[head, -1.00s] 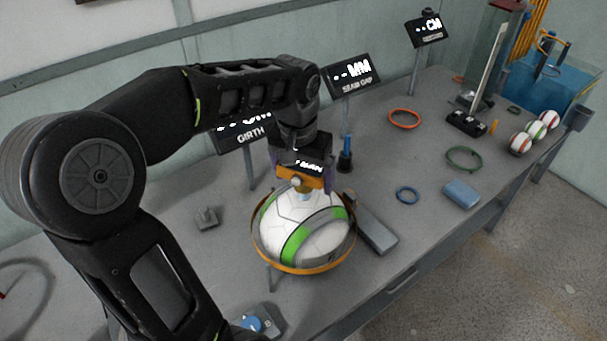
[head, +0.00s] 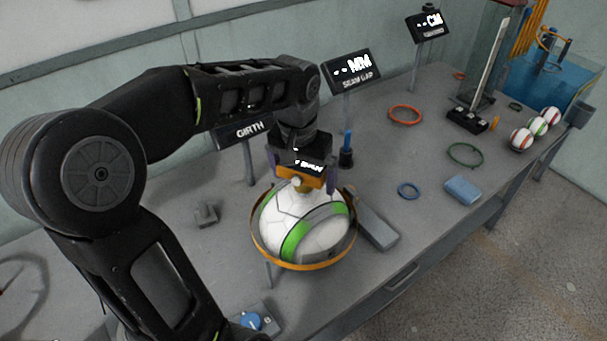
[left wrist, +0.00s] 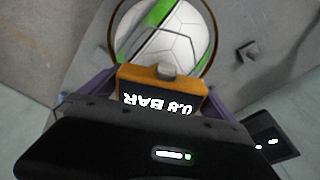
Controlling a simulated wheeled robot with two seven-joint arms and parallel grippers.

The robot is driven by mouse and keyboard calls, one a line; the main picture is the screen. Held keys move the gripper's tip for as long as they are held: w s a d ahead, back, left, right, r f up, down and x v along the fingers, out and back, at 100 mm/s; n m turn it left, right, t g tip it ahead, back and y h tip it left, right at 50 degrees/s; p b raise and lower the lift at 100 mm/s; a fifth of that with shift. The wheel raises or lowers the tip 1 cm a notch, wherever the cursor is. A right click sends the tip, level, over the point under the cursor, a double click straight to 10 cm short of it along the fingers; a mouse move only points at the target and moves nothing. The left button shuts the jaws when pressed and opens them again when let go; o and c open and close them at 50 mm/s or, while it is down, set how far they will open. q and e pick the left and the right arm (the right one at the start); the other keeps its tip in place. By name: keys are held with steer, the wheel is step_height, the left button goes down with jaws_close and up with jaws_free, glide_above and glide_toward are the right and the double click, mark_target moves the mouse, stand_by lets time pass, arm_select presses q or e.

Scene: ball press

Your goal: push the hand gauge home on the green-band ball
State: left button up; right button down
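The green-band ball (head: 318,233), white with a green stripe, sits in an orange ring stand (head: 303,266) on the bench. It also shows in the left wrist view (left wrist: 180,45). The hand gauge (head: 300,175) is an orange block with a lit display; in the left wrist view (left wrist: 136,82) the display reads 0.8 BAR upside down. My left gripper (head: 301,180) is shut on the gauge, with purple fingers at its two sides, just above the top of the ball. The gauge's lower tip is at the ball's top; I cannot tell how far in it sits. My right gripper is not in view.
A grey block (head: 376,225) lies right of the ball. A blue-handled tool (head: 347,148) stands behind it. Signs (head: 351,70) line the back. Rings, a blue box (head: 462,190) and several small balls (head: 537,126) lie to the right. A small grey block (head: 206,214) is left.

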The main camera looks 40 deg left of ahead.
arm_select(q)
steer(key=r, duration=0.5)
steer(key=s+r, duration=0.1)
steer(key=r, duration=0.1)
steer(key=shift+d+r, duration=0.15)
steer(key=shift+r, duration=0.25)
steer(key=shift+s+f, duration=0.1)
